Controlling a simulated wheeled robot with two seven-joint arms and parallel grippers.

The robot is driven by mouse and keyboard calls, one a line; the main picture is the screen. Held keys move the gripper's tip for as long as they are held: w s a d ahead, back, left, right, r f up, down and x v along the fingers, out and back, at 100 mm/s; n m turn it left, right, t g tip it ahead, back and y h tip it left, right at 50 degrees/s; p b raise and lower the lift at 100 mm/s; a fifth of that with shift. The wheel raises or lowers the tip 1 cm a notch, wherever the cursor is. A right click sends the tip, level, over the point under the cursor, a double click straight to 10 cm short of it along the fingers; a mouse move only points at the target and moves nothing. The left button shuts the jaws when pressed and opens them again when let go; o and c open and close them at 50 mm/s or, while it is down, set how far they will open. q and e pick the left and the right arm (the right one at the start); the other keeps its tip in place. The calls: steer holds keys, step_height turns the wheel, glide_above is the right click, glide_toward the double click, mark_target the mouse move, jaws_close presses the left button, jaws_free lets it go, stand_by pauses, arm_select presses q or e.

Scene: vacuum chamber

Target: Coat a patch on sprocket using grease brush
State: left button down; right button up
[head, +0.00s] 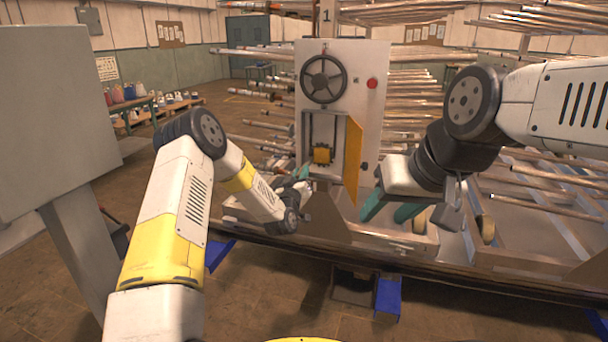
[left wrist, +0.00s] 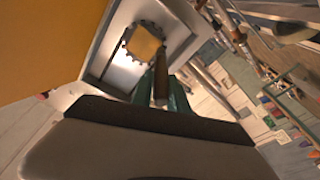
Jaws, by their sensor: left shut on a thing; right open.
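The sprocket (head: 322,153) is a small yellow toothed wheel inside the open recess of a grey upright panel. In the left wrist view the sprocket (left wrist: 145,43) shows an orange-yellow face with dark teeth around it. My left gripper (head: 304,174) is just below and in front of the recess. Its teal fingers are shut on the grease brush (left wrist: 161,76), whose brown length points at the sprocket's lower edge. I cannot tell whether the brush touches it; its bristles are not clear. My right gripper (head: 390,210) is open and empty, right of the panel.
A yellow-orange door (head: 353,162) stands open at the recess's right side. A black handwheel (head: 323,79) and a red button (head: 372,83) are on the panel above. Racks of metal pipes (head: 415,110) extend behind and right. A grey board (head: 55,120) stands at left.

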mark_target(298, 176)
arm_select(q)
steer(key=shift+r+v, duration=0.2)
steer(key=shift+v, duration=1.3)
steer(key=shift+r+v, duration=0.2)
steer(key=shift+v, duration=1.3)
steer(key=shift+a, duration=0.2)
steer(key=shift+v, duration=1.5)
steer(key=shift+a+r, duration=0.15)
steer(key=shift+r, duration=0.05)
